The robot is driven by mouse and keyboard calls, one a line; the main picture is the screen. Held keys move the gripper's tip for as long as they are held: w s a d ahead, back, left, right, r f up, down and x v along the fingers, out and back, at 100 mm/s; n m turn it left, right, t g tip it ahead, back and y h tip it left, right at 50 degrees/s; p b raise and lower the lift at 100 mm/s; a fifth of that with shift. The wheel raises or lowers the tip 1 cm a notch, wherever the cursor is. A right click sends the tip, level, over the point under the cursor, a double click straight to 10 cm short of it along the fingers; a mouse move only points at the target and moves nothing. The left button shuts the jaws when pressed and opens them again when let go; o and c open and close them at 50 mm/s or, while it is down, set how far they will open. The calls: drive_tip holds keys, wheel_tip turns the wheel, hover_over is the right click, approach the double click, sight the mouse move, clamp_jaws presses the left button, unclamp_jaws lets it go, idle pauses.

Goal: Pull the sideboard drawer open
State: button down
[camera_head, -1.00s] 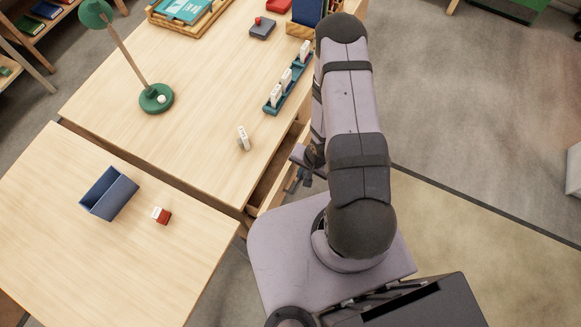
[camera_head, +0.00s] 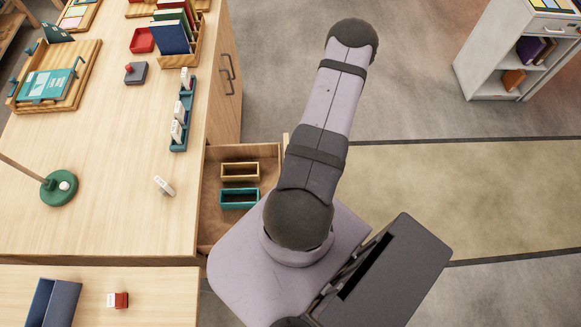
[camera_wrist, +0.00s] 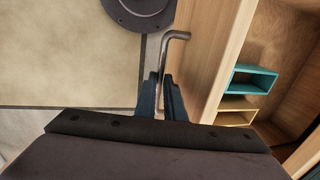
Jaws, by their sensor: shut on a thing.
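The sideboard (camera_head: 110,220) is light wood, and its drawer (camera_head: 212,215) stands well out from the front in the head view. The wrist view shows the drawer front (camera_wrist: 205,50) on edge, with the drawer's inside to its right. A grey bar handle (camera_wrist: 177,35) sticks out from the drawer front. My gripper (camera_wrist: 161,85) is shut on this handle, with its dark blue fingers on either side of the bar. In the head view my arm hides the gripper and the handle.
A yellow box (camera_head: 240,170) and a teal box (camera_head: 240,198) lie in the drawer. The sideboard top holds a green lamp (camera_head: 58,188), a teal rack (camera_head: 183,115) and books. A grey shelf unit (camera_head: 515,55) stands at the back right. Open floor lies right of my arm.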

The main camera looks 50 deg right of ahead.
drive_tip(key=shift+s+d, duration=0.3)
drive_tip(key=c, duration=1.8)
unclamp_jaws()
drive_tip(key=shift+c, duration=0.2)
wheel_tip(320, 180, up, 7)
drive_tip(key=d+p, duration=0.1)
drive_tip(key=p, duration=0.1)
drive_tip(key=shift+s+r, duration=0.15)
drive_tip(key=shift+s, duration=0.3)
